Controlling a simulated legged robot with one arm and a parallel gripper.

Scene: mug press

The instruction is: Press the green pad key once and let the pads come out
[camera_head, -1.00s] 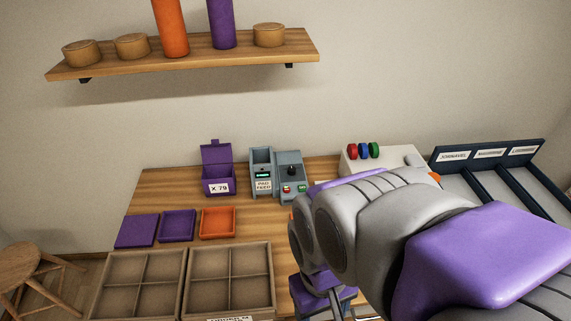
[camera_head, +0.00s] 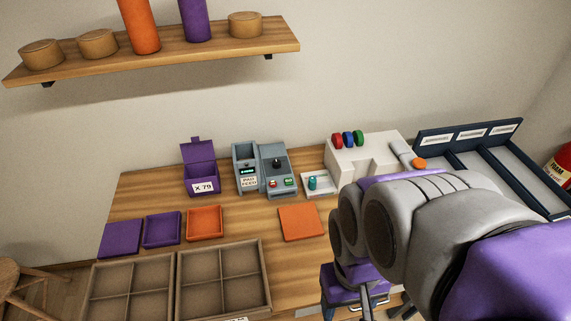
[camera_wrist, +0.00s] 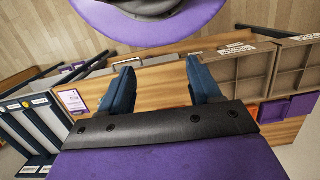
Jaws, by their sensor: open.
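The grey pad feed unit (camera_head: 247,168) stands at the back of the table, with a label and a small lit green display. Beside it on the right is a grey control box (camera_head: 275,163) with a black knob. The green key (camera_head: 289,181) sits on its front, right of a red key (camera_head: 272,184). No loose pads can be made out by the unit. In the wrist view my gripper (camera_wrist: 162,88) is open, its two dark blue fingers apart with only the wooden table behind. The keys are not seen there.
A purple lidded box (camera_head: 201,178) stands left of the feed. Purple and orange trays (camera_head: 205,222) and divided wooden crates (camera_head: 224,280) lie in front. An orange square (camera_head: 301,222) lies near my arm. A white machine (camera_head: 366,158) and dark rack (camera_head: 470,150) stand right.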

